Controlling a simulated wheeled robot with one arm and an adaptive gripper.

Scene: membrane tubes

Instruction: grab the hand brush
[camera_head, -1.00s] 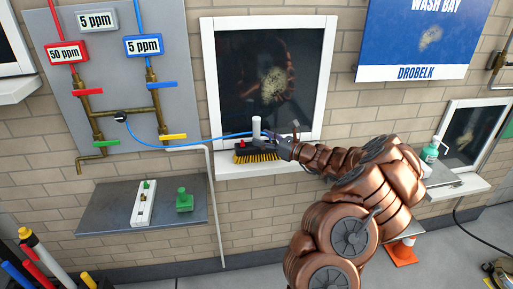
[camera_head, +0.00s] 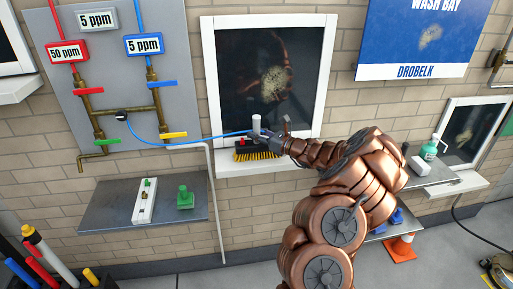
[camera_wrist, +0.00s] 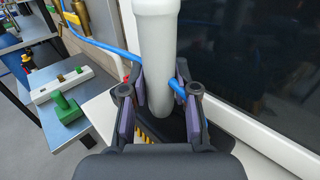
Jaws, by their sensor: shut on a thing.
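The hand brush (camera_head: 256,153) has a black body and yellow bristles and sits on the white window sill. A thick white upright post (camera_head: 256,122) rises at it and looks like its handle. In the wrist view the white post (camera_wrist: 157,60) stands between my two fingers, with the black body and some yellow bristles (camera_wrist: 146,136) below. My gripper (camera_wrist: 158,100) is shut around the lower part of the post; it also shows at the sill in the head view (camera_head: 268,139). A blue hose (camera_wrist: 112,50) passes by the fingers and the post. The fingers hide much of the brush body.
A dark window (camera_head: 270,80) stands close behind the brush. A grey shelf (camera_head: 110,222) with a green-knobbed block is at the left, below a valve panel (camera_head: 130,30). A green bottle (camera_head: 429,150) stands on the right-hand shelf.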

